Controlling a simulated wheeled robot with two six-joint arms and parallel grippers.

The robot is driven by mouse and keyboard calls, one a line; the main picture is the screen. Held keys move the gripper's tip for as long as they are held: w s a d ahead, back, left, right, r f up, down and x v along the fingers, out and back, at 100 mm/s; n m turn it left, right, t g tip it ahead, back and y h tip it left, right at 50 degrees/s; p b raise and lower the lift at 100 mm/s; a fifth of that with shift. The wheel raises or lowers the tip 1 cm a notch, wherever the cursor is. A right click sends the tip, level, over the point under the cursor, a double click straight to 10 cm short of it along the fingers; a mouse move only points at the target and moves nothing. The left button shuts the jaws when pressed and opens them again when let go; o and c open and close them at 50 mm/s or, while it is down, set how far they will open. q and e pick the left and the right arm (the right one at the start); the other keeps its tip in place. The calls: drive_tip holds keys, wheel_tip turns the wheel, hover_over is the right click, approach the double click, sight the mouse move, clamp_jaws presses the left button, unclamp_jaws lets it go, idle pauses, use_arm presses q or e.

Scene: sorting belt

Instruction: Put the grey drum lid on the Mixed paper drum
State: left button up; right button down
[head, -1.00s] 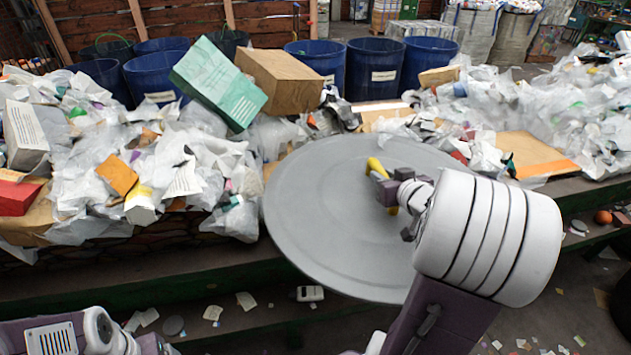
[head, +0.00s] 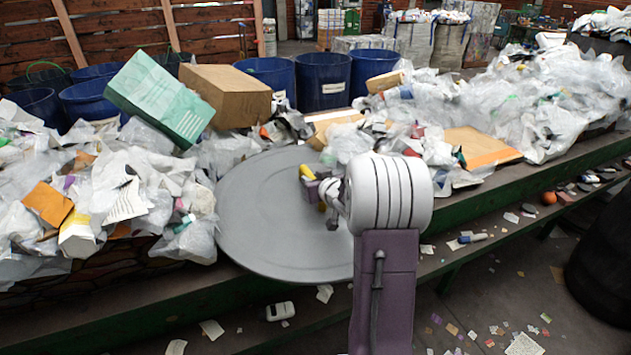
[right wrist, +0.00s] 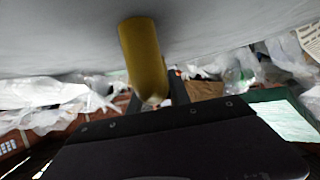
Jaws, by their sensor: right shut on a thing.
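The grey drum lid (head: 270,225) is a large round disc with a yellow handle (head: 304,172). It is held in front of the heaped belt. My right gripper (head: 321,190) is shut on the yellow handle, with the arm covering the lid's right part. In the right wrist view the lid's grey face (right wrist: 230,30) fills the top and the yellow handle (right wrist: 144,58) runs down to the jaws. A dark drum (head: 603,250) is cut off at the right edge, with no label showing. I cannot tell which drum is Mixed paper. My left gripper is not in view.
The belt's green edge (head: 480,200) runs across the view, heaped with plastic and paper waste (head: 530,100). A green box (head: 160,98) and a brown box (head: 222,95) stick up from it. Blue drums (head: 322,82) stand behind. Litter lies on the floor at front right.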

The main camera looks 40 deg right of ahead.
wheel_tip(320, 180, down, 3)
drive_tip(key=shift+r+b, duration=0.1)
drive_tip(key=shift+b, duration=0.25)
drive_tip(key=shift+w+f, duration=0.1)
drive_tip(key=shift+f, duration=0.3)
drive_tip(key=c, duration=1.5)
unclamp_jaws()
drive_tip(key=shift+f, duration=0.2)
drive_tip(key=o, duration=0.3)
drive_tip(key=shift+s, duration=0.2)
drive_tip(key=shift+r, duration=0.1)
